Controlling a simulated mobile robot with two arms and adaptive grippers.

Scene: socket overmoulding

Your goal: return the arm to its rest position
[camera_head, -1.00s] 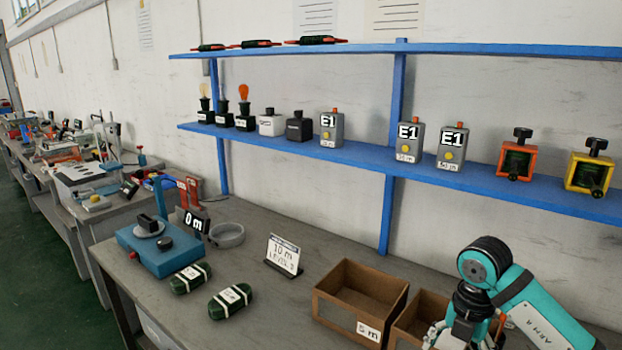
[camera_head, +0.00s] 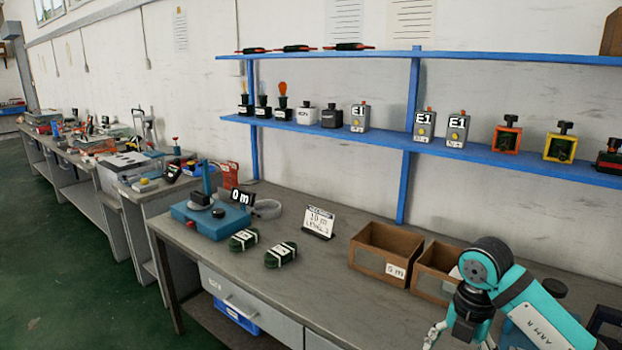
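My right arm, teal and black, comes in at the lower right in front of the bench. Its gripper (camera_head: 452,338) points down at the bottom edge of the picture. Only part of its silver fingers shows, so I cannot tell whether it is open or shut. My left arm and gripper are not in view.
The grey bench (camera_head: 325,262) carries a blue device (camera_head: 205,221), two green bundles (camera_head: 281,255), a 10 m sign (camera_head: 318,222) and two brown boxes (camera_head: 385,252). A blue shelf (camera_head: 380,141) with small devices hangs above. Green floor (camera_head: 70,270) lies open at left.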

